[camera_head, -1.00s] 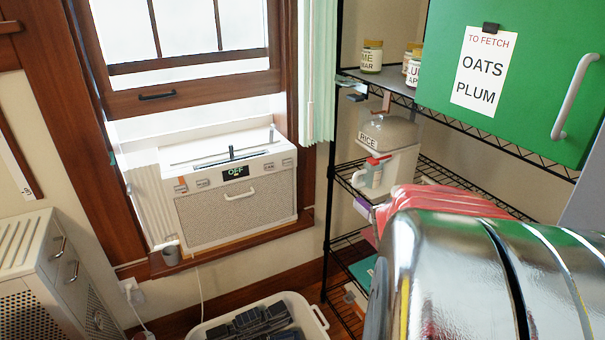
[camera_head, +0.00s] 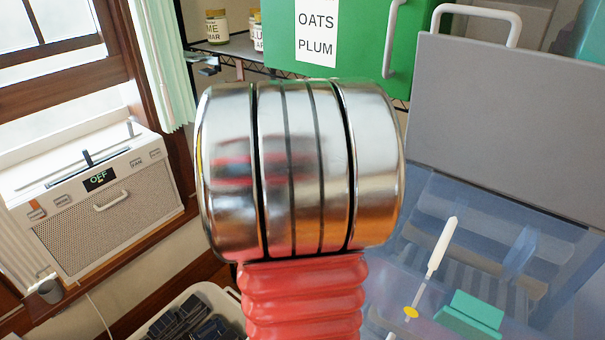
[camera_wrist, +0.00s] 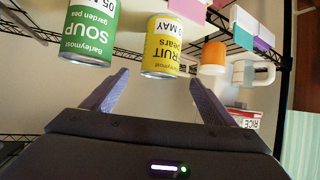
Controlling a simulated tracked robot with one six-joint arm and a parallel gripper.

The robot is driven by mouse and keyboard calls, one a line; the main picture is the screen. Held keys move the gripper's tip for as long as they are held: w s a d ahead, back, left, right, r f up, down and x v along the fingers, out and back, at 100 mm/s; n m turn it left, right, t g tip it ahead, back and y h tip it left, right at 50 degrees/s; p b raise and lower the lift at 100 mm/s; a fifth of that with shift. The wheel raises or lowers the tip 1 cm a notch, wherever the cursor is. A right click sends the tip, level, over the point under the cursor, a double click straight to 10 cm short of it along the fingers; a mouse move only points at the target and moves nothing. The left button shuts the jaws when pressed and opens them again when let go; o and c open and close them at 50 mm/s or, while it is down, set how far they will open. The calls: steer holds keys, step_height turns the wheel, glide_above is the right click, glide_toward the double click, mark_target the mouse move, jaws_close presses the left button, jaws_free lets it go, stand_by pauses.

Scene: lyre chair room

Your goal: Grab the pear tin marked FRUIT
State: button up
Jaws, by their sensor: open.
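The wrist view shows the shelf upside down. The yellow pear tin (camera_wrist: 162,47), with a white label and upside-down FRUIT and pears lettering, is near the top middle. My gripper (camera_wrist: 158,84) is open and empty. Its two purple-grey fingers are spread either side of the tin's line, and the tin appears beyond their tips, not between them. A green SOUP garden pea tin (camera_wrist: 88,38) is close beside it, to the left. In the head view my chrome and red arm fills the middle; neither the pear tin nor my fingers show there.
An orange-and-white container (camera_wrist: 213,56), a white jug (camera_wrist: 250,72) and a RICE container (camera_wrist: 246,118) are right of the tin.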

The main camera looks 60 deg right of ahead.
steer(key=shift+w+d+f, duration=0.1)
steer(key=shift+d+f, duration=0.1)
steer(key=shift+d, duration=0.2)
steer(key=shift+x, duration=2.6)
steer(key=shift+c, duration=0.5)
steer(key=shift+r, duration=0.15)
steer(key=c, duration=1.9)
steer(key=shift+r, duration=0.15)
steer(key=shift+r, duration=4.8)
